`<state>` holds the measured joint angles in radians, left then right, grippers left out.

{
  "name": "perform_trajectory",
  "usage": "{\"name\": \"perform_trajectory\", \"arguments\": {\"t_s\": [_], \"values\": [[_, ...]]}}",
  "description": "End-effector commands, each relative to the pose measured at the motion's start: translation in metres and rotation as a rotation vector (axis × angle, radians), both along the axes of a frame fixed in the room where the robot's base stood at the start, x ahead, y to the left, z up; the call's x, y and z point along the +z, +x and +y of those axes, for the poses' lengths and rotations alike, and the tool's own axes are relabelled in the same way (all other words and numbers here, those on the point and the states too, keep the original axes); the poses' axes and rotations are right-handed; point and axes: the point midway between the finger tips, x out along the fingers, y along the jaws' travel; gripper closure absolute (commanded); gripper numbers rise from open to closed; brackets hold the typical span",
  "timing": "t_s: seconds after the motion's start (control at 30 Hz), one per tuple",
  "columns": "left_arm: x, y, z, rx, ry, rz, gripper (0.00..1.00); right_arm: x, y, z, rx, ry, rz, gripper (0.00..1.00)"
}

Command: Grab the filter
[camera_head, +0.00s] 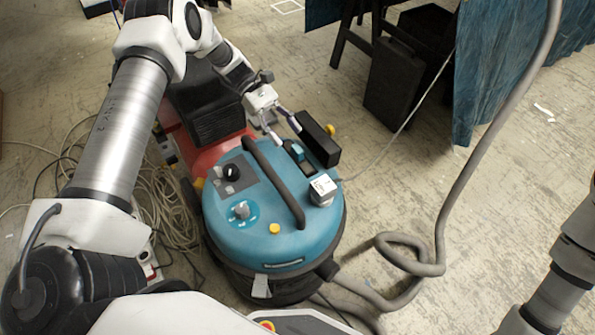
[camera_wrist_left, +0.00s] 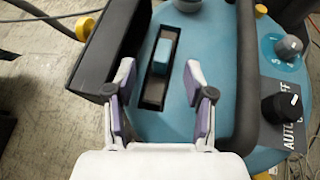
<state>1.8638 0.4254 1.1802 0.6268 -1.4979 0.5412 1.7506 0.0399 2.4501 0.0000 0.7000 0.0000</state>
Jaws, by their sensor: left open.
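A blue vacuum cleaner (camera_head: 265,235) stands on the floor. On its top is a dark slot (camera_wrist_left: 156,85) with a small teal block (camera_wrist_left: 161,56) in it, which looks like the filter's grip; the teal block shows in the head view too (camera_head: 298,152). My left gripper (camera_head: 284,132) is open and empty above the slot. In the left wrist view its two fingers (camera_wrist_left: 160,88) stand either side of the slot, short of the teal block. I cannot tell how far above the lid they are. My right gripper is not in view.
A long black box-like part (camera_head: 318,139) stands along the slot's outer side, close to a finger. A black curved handle (camera_head: 272,180) runs along the other side. A grey hose (camera_head: 455,195) rises at right; cables (camera_head: 165,205) lie left.

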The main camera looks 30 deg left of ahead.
Motion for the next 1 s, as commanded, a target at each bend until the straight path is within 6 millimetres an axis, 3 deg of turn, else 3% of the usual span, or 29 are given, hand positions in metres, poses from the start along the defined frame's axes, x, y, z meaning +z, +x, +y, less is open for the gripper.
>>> {"name": "perform_trajectory", "arguments": {"t_s": [0.3, 0.53, 0.57, 0.7, 1.0], "values": [[-0.023, -0.018, -0.043, -0.002, 0.000, 0.001, 0.46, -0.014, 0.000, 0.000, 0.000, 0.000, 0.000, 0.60], [-0.024, -0.020, -0.047, -0.001, 0.002, 0.000, 0.46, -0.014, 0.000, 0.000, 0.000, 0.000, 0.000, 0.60], [-0.024, -0.020, -0.047, -0.001, 0.002, 0.000, 0.50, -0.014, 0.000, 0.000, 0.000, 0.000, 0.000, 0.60], [-0.024, -0.020, -0.047, -0.001, 0.001, 0.000, 1.00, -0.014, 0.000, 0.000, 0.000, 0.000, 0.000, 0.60], [-0.024, -0.020, -0.047, 0.000, 0.001, 0.000, 1.00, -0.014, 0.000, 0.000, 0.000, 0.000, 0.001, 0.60]]}}
